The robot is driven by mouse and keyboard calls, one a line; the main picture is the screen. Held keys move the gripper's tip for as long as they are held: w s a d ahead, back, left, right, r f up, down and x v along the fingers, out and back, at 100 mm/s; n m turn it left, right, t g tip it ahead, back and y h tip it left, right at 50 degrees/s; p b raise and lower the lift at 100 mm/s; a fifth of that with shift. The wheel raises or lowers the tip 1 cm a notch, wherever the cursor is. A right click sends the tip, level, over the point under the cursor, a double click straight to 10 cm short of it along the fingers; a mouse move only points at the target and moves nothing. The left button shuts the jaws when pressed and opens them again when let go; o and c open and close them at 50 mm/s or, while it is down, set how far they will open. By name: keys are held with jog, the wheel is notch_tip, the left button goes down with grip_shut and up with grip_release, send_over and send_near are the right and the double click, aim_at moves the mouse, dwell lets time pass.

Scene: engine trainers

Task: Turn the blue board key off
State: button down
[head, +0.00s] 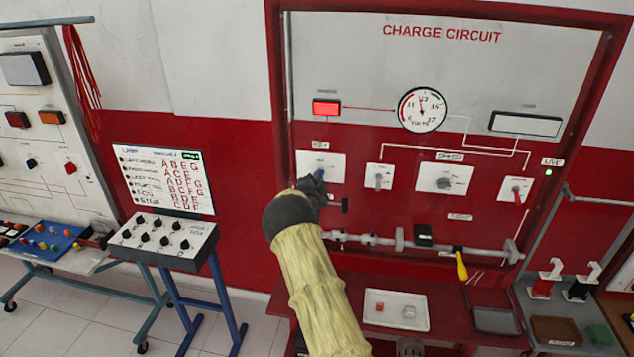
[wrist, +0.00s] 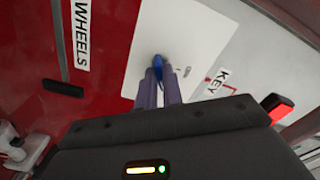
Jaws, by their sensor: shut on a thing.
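The blue key (head: 321,167) sits on a white plate (head: 308,164) at the left of the red and grey CHARGE CIRCUIT board (head: 385,160). In the wrist view the key (wrist: 158,63) shows between the tips of two purple fingers. My gripper (head: 317,178) is shut on the key, and it also shows in the wrist view (wrist: 159,78). The fingers hide part of the key, so its exact turn is hard to read. The red lamp (head: 326,107) above the plate looks lit.
Right of the key are a grey switch (head: 379,177), a grey knob (head: 444,183) and a red-handled switch (head: 517,192). A round gauge (head: 422,109) is above. A shelf with a white tray (head: 396,311) is below. A switch box (head: 163,240) stands at the left.

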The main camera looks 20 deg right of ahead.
jog(key=shift+f+n+b, duration=0.1)
jog(key=shift+n+b, duration=5.6)
jog(key=shift+b, duration=0.1)
jog(key=c, duration=1.5)
grip_release()
jog(key=shift+c, duration=0.2)
jog(key=shift+s, duration=0.1)
jog(key=b+v, duration=0.5)
jog(key=v, duration=1.2)
jog(key=shift+b, duration=0.3)
